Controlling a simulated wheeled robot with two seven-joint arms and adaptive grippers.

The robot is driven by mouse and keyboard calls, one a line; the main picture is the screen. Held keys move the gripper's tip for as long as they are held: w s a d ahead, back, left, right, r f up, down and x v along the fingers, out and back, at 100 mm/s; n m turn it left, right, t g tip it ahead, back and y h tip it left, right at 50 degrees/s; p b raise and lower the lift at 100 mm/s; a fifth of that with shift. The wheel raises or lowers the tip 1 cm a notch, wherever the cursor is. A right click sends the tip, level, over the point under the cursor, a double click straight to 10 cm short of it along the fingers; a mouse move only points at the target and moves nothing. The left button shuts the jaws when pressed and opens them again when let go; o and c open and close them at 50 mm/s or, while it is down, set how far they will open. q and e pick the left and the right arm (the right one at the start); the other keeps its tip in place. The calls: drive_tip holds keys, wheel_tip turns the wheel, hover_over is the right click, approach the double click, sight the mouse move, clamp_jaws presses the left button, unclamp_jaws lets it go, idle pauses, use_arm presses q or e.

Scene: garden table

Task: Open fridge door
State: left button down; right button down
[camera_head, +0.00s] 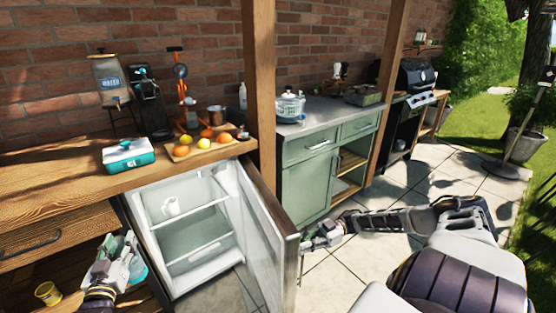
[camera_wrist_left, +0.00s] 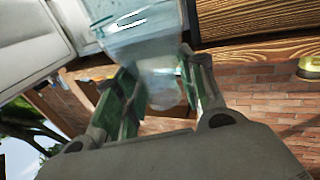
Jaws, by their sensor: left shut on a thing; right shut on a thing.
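The small fridge (camera_head: 190,240) is under the wooden counter, its interior in plain view. My left gripper (camera_head: 122,260) is left of the fridge opening, shut on a clear bluish container (camera_head: 138,268). The container also shows between the fingers in the left wrist view (camera_wrist_left: 150,45).
The counter (camera_head: 60,180) holds a teal-and-white box (camera_head: 128,154), a board of fruit (camera_head: 205,143) and a drink dispenser (camera_head: 110,80). A wooden post (camera_head: 262,90) rises behind the door. A green cabinet (camera_head: 308,185) stands right. A yellow cup (camera_head: 47,293) is low left.

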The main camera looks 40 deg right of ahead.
drive_tip(key=shift+d, duration=0.2)
drive_tip(key=c, duration=1.5)
unclamp_jaws()
drive_tip(key=shift+d, duration=0.15)
drive_tip(key=shift+v, duration=5.85)
